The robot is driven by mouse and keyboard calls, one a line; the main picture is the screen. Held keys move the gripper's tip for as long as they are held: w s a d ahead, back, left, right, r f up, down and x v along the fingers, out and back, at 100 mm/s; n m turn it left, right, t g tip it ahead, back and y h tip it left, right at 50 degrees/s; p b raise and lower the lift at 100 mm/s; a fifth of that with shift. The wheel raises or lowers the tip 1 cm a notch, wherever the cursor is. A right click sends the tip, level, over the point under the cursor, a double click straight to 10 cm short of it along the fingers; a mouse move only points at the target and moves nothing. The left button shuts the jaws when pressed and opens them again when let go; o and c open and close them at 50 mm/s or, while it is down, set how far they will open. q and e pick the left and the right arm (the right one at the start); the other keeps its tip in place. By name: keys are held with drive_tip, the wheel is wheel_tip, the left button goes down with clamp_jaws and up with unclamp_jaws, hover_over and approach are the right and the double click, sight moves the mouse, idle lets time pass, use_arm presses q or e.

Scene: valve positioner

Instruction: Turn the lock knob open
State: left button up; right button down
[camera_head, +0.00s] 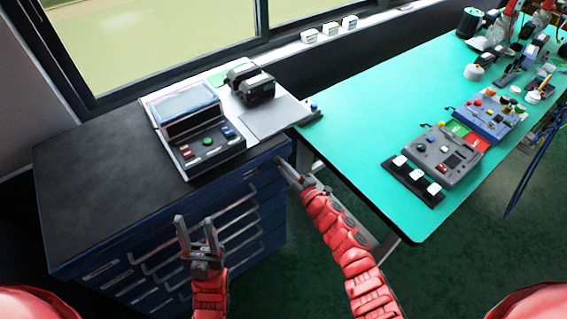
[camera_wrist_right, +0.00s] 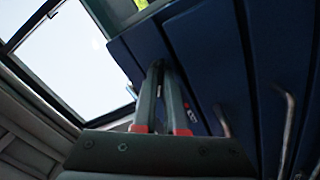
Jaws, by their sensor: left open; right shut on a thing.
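My right gripper (camera_head: 282,165) is at the upper right corner of the front of the blue drawer cabinet (camera_head: 262,187). In the right wrist view its two fingers (camera_wrist_right: 160,68) come together at the dark blue cabinet face (camera_wrist_right: 205,60). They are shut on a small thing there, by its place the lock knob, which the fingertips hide. Whether the knob is turned cannot be seen. My left gripper (camera_head: 194,222) is open and empty, with its fingers pointing up, in front of the cabinet's drawers.
A control unit with a screen (camera_head: 187,105) and a black device (camera_head: 257,91) stand on the cabinet's black top (camera_head: 85,165). A green table (camera_head: 375,95) to the right bears a grey control box (camera_head: 440,155). Drawer handles (camera_head: 160,265) stick out near my left gripper.

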drive_tip(key=shift+m+p, duration=0.65)
drive_tip(key=shift+m, duration=0.45)
drive_tip(key=c, duration=1)
unclamp_jaws()
drive_tip(key=shift+o, duration=0.2)
drive_tip(key=shift+s, duration=0.1)
